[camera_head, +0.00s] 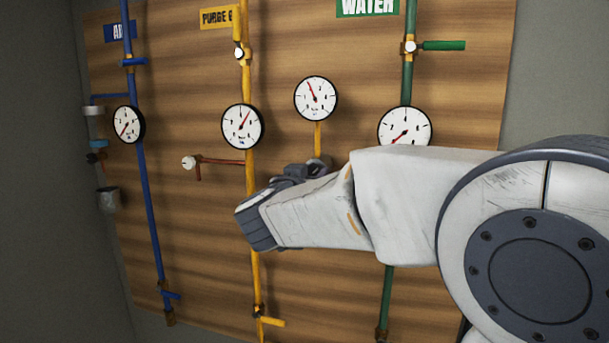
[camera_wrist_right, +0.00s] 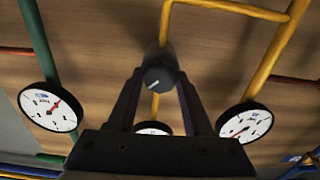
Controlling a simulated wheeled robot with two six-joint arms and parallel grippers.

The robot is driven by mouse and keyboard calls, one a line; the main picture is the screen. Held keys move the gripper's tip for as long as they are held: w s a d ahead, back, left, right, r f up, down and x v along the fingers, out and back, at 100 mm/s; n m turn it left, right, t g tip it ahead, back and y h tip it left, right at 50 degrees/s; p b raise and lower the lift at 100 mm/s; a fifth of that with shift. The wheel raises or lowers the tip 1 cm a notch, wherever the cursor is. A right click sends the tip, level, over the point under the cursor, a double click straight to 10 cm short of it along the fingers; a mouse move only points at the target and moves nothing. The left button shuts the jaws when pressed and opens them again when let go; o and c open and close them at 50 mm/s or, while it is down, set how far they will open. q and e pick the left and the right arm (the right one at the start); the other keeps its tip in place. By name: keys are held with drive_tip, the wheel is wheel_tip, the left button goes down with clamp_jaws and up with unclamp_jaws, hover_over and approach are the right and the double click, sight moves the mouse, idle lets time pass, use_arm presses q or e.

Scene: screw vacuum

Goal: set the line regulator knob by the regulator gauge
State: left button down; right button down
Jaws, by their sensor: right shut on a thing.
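The line regulator knob (camera_wrist_right: 162,79) is dark and round with a short white mark on its face. It sits between the fingertips of my right gripper (camera_wrist_right: 158,76) in the right wrist view, and the gripper is shut on it. In the head view my right wrist hides the knob. The regulator gauge (camera_head: 315,97) stands above it on a short yellow pipe, its red needle pointing up and slightly left. In the wrist view the gripper body covers most of this gauge (camera_wrist_right: 153,127). My left gripper is not in view.
The purge gauge (camera_head: 242,127) on the yellow pipe and the water gauge (camera_head: 404,126) on the green pipe flank the regulator. A blue pipe with its gauge (camera_head: 128,124) is at left. A red-brown side pipe (camera_head: 222,161) ends in a small white cap. The wooden board (camera_head: 470,75) backs everything.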

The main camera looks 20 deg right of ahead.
drive_tip(key=shift+s+d+f+m+b, duration=0.1)
drive_tip(key=shift+m+b, duration=2.1)
drive_tip(key=shift+m, duration=0.9)
drive_tip(key=shift+d+f+m+b, duration=0.1)
drive_tip(key=shift+m+b, duration=2.1)
drive_tip(key=shift+m, duration=0.9)
drive_tip(key=shift+r, duration=0.1)
drive_tip(key=shift+c, duration=1.5)
unclamp_jaws()
drive_tip(key=shift+a, duration=0.1)
